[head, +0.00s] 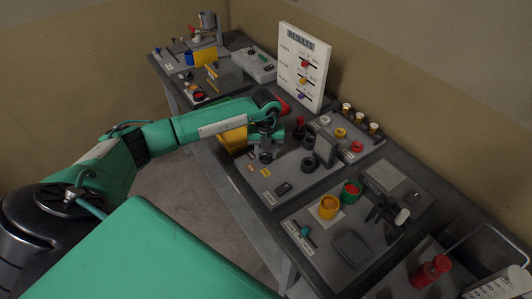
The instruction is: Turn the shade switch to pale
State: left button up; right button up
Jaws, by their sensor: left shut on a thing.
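My left arm reaches in from the left over the bench. Its gripper (266,155) points down at a grey panel (272,201) in the middle of the bench. The gripper is shut on a small dark part of this panel, mostly hidden by the fingers. Small orange and yellow labels (252,169) lie just in front of the fingers. A black rocker-like piece (283,188) sits on the panel's near edge. I cannot read any shade marking or tell which way the switch points. My right gripper is not in view.
Black rings (308,163) and an upright grey plate (325,149) stand right of the gripper. A white results board (303,66) stands at the back. Yellow (328,207) and green-red (351,191) cups are nearer right.

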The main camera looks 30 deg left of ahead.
pick_arm(q)
jog(key=n, duration=0.4)
jog(key=shift+n+b, duration=0.3)
jog(key=n, duration=0.4)
jog(key=shift+r+n, duration=0.1)
jog(key=shift+n, duration=0.2)
jog(key=n, duration=0.4)
jog(key=shift+n, duration=0.3)
jog(key=shift+n+p, duration=0.65)
jog(key=shift+n, duration=1.65)
jog(key=o, duration=1)
jog(key=shift+s, duration=0.1)
